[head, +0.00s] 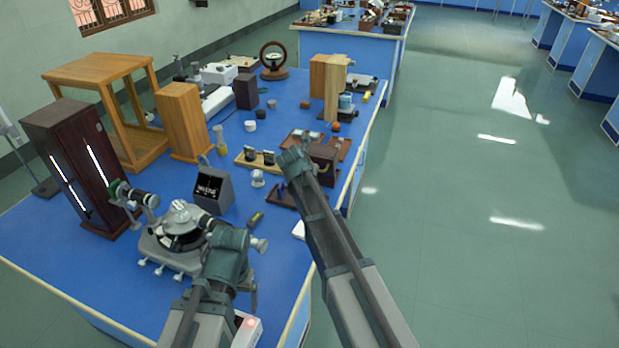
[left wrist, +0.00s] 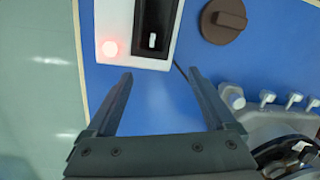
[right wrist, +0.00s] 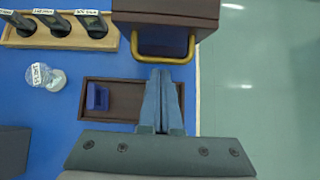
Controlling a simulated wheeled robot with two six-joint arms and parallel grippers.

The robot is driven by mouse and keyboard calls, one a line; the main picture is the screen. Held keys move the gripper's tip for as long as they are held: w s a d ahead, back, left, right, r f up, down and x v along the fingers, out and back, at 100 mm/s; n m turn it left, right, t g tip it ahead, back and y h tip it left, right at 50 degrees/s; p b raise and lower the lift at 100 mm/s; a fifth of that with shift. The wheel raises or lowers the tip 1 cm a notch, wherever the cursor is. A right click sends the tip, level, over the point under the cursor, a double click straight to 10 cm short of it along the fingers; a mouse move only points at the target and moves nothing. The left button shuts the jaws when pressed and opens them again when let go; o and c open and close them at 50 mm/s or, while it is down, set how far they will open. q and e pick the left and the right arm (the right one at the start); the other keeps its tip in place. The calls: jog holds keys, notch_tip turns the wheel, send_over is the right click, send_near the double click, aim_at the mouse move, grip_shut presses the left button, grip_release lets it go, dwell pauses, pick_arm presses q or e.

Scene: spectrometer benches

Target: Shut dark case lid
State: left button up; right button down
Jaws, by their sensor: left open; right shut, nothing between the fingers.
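A dark brown box (head: 322,162) stands near the right edge of the blue bench, just beyond my right wrist. In the right wrist view the box (right wrist: 165,12) has a brass handle (right wrist: 188,50) on its near side. Whether its lid is open cannot be told. My right gripper (right wrist: 161,78) is shut and empty, its tips just short of the handle or under it; contact cannot be told. My left gripper (left wrist: 160,74) is open and empty above the bench, by a white unit (left wrist: 118,20) with a red light. Both fingertips are hidden in the head view.
A shallow brown tray (right wrist: 120,92) with a blue block (right wrist: 97,97) lies below my right gripper. A wooden rack (right wrist: 60,42) of labelled pieces stands to its left. A grey spectrometer (head: 180,235) is beside my left arm. The floor on the right is clear.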

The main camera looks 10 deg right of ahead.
dwell(0.4)
pick_arm(q)
jog(key=shift+r+p, duration=0.3)
